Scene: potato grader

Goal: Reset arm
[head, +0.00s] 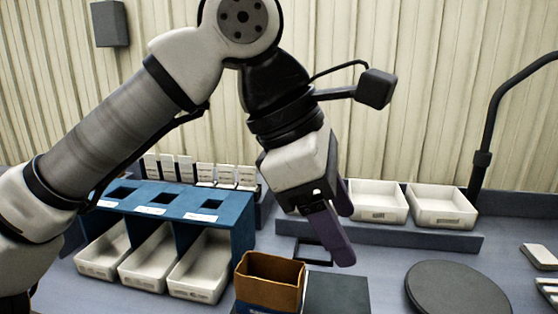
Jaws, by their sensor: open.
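My gripper (340,238) shows in the head view, right of centre, pointing down above the table. Its purple fingers hang in the air behind and above a brown open box and a dark square plate. One finger shows in full and the other is partly hidden behind it. The fingers are open, and I see nothing held between them. My arm reaches in from the left edge, bends at the top and comes down to the gripper.
A blue rack (243,235) with white bins stands left. The brown box (270,282), dark plate (338,292) and round dark disc (458,290) are in front. Two white trays (443,222) sit on a ledge at the back right. A black lamp arm (488,130) rises at right.

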